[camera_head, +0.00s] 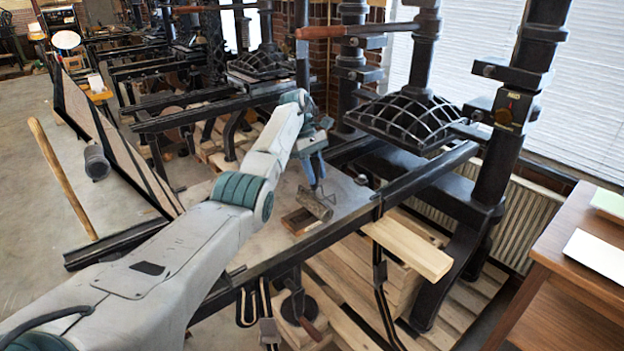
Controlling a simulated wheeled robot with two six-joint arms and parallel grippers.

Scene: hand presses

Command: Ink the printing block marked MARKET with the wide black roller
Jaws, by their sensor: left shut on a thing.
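My left gripper (319,186) points down over the flat bed of the hand press. It is shut on the handle of a dark roller (315,205), whose cylinder hangs just below the fingers. A small brown wooden block (298,222) lies on the press bed (345,192) right beside and under the roller. I cannot tell whether the roller touches it, and no MARKET lettering is readable. The roller partly covers the block. My right gripper is not in view.
The black rail (300,240) of the press runs along the near side of the bed. The black gridded platen (408,122) hangs to the right. Wooden planks (410,245) lie beside it. A brown table (560,240) with papers stands at the far right.

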